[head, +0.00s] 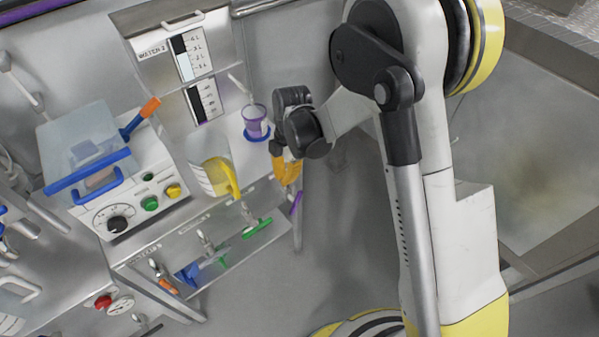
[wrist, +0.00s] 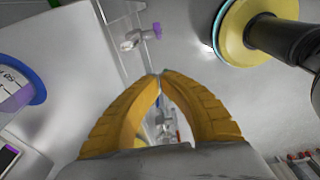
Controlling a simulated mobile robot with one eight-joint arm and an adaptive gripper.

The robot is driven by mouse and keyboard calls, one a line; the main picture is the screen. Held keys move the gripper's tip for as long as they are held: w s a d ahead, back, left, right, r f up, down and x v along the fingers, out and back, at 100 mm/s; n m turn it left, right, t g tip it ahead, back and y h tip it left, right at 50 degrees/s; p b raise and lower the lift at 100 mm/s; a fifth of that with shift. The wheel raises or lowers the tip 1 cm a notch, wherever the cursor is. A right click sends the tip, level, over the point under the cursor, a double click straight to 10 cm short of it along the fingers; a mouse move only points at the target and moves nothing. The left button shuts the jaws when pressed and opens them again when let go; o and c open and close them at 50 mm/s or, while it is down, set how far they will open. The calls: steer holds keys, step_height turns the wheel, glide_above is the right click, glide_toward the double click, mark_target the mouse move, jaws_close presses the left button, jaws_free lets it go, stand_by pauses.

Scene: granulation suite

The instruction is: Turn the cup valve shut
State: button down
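A purple cup (head: 254,128) stands upright in a blue ring on the steel unit, under a thin spout. A small valve with a purple handle (head: 296,203) shows just below my gripper in the head view. In the head view my gripper (head: 290,180) is partly hidden by my wrist.
A valve with a green handle (head: 257,227) and one with a blue handle (head: 188,273) sit on the lower panel. A yellow-handled jug (head: 216,178) stands near the cup. A control box with knobs (head: 135,200) is at left. Grey floor lies open right of the unit.

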steer(key=b, duration=0.5)
glide_toward(291, 196)
steer(key=s+a+f, duration=0.4)
steer(key=s+f, duration=0.1)
steer(key=shift+w+d+f+b, duration=0.2)
steer(key=shift+w+d+b, duration=0.1)
steer(key=shift+d, duration=0.15)
steer(key=shift+w+d+f+b, duration=0.15)
steer(key=shift+w+d+f, duration=0.1)
steer(key=shift+d, duration=0.25)
steer(key=shift+w+d, duration=0.3)
steer(key=shift+d, duration=0.15)
steer(key=shift+w, duration=0.15)
